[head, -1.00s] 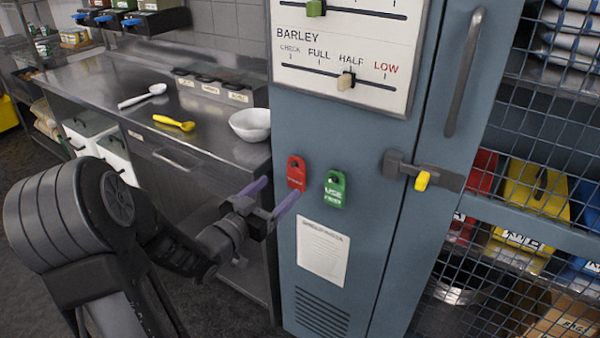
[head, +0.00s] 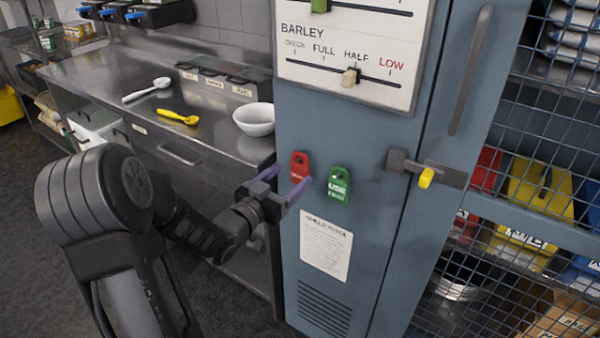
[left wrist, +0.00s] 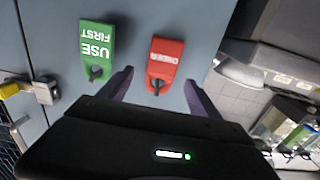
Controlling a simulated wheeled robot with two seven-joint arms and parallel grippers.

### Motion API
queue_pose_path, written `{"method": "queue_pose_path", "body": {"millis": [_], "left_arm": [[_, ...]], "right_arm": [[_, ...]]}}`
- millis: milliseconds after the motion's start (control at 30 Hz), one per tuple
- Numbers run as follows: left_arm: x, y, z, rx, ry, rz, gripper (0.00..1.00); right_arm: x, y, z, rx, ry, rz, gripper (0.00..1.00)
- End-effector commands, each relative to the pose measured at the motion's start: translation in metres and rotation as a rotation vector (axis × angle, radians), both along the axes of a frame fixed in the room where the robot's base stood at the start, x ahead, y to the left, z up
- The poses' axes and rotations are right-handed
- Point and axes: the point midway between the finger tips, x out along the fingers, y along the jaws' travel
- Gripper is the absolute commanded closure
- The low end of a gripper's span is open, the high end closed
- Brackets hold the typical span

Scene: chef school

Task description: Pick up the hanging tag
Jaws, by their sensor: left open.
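Two tags hang on the front of the blue-grey cabinet (head: 375,150). The red tag (head: 299,164) is on the left, and the green "USE FIRST" tag (head: 338,184) is to its right. My left gripper (head: 285,182) is open, with purple fingers, just left of and below the red tag. In the left wrist view the red tag (left wrist: 165,60) lies ahead of the gap between the open fingertips (left wrist: 158,82). The green tag (left wrist: 97,47) is outside that gap there. Nothing is between the fingers. My right gripper is not in view.
A printed sheet (head: 325,246) is on the cabinet below the tags. A latch with a yellow knob (head: 426,178) is to their right. A steel counter (head: 130,90) with a white bowl (head: 254,119) and spoons stands at left. A wire-mesh cage is at right.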

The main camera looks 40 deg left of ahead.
Motion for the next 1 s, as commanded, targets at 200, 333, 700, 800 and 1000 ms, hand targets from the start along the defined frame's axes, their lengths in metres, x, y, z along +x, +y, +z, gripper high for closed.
{"method": "queue_pose_path", "body": {"millis": [200,333,700,800,1000], "left_arm": [[0.032,0.001,0.003,0.0,-0.001,-0.004,0.27],[0.04,0.002,0.002,0.0,0.0,-0.001,0.27],[0.04,0.002,0.002,0.001,0.0,-0.001,0.27],[0.04,0.002,0.002,0.001,0.0,-0.001,0.27],[0.04,0.002,0.002,0.001,0.0,-0.001,0.35]], "right_arm": [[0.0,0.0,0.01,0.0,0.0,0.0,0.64],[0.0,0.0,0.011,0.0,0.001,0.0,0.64],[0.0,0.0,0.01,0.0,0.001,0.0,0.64],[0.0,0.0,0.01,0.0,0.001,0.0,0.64],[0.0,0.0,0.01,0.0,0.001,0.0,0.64]]}}
